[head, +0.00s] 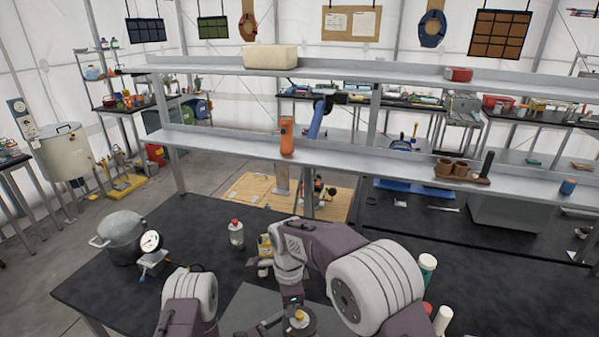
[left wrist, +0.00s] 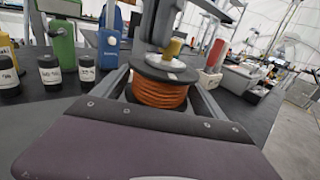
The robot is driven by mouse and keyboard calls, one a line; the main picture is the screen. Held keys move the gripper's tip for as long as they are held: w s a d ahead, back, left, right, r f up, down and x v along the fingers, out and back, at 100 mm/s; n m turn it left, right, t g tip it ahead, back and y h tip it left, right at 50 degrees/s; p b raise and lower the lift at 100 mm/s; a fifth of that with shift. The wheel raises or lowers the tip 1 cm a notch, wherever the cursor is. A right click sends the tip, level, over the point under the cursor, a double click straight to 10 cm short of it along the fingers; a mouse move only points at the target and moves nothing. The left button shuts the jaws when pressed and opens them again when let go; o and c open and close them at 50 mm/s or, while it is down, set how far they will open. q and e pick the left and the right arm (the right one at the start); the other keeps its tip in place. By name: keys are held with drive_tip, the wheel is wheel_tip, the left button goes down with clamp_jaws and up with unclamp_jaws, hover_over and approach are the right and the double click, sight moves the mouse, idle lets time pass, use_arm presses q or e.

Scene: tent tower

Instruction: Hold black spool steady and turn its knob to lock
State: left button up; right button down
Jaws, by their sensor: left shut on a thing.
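The black spool (left wrist: 158,70), wound with orange cord (left wrist: 160,95), stands upright in the left wrist view. A yellow knob (left wrist: 173,47) sits on a pale disc on its top. My left gripper (left wrist: 162,83) is shut on the spool, with one grey finger along each side. In the head view the spool (head: 297,322) shows at the bottom edge, partly cut off, with its knob (head: 300,315) on top. My right gripper (head: 293,298) points down just above the knob. Its fingertips are too small and crowded to tell open from shut, or whether they touch the knob.
A pot (head: 122,230), a round gauge (head: 151,241) and a small red-capped bottle (head: 236,234) stand on the black table to the left. A metal shelf (head: 230,145) spans behind.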

drive_tip(key=shift+d, duration=0.1)
drive_tip(key=shift+w+a, duration=0.15)
drive_tip(key=shift+a, duration=0.2)
drive_tip(key=shift+r, duration=0.15)
drive_tip(key=shift+s+d+r, duration=0.5)
drive_tip(key=shift+s+r, duration=0.8)
drive_tip(key=shift+r, duration=2.1)
drive_tip(key=shift+w+f, duration=0.1)
drive_tip(key=shift+f, duration=3.45)
drive_tip(key=shift+w, duration=0.25)
